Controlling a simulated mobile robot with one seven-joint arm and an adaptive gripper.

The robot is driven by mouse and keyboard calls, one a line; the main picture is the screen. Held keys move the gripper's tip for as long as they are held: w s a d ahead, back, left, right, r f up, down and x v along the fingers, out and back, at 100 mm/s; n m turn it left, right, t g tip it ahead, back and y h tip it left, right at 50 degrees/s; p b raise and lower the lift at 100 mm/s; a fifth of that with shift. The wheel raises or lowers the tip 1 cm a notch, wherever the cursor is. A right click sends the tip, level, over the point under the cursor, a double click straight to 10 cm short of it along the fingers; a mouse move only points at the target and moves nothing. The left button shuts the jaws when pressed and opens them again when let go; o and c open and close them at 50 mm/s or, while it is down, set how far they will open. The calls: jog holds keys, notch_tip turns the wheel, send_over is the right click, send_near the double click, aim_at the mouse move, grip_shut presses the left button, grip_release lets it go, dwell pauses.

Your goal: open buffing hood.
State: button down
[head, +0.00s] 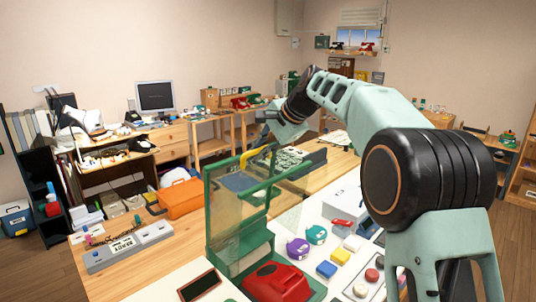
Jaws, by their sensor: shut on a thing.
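The buffing hood is a green frame with clear panels (228,208) standing on the bench left of centre in the head view. Green bars reach from its top toward the right. A curved yellow handle (256,156) is at its upper edge. My arm comes in from the right, and my gripper (272,146) is at the yellow handle, shut on it. The fingertips are small and partly hidden, so the exact grip is hard to see. A red phone body (278,283) sits low at the front of the hood's green base (242,250).
Purple and green round dials (298,248), coloured blocks and a tray of round buttons (360,289) lie right of the hood. A dark-screened panel (199,285) lies at front left. An orange case (181,198) and a grey device (129,247) stand on the wooden bench to the left.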

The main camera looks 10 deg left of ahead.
jog(key=shift+w+a+r+h, duration=0.35)
jog(key=shift+w+a, duration=0.2)
jog(key=shift+a, duration=0.2)
jog(key=c, duration=2.3)
grip_release()
jog(key=shift+o, duration=0.2)
jog(key=v, duration=1.2)
jog(key=shift+w, duration=0.15)
jog(key=shift+r, duration=0.1)
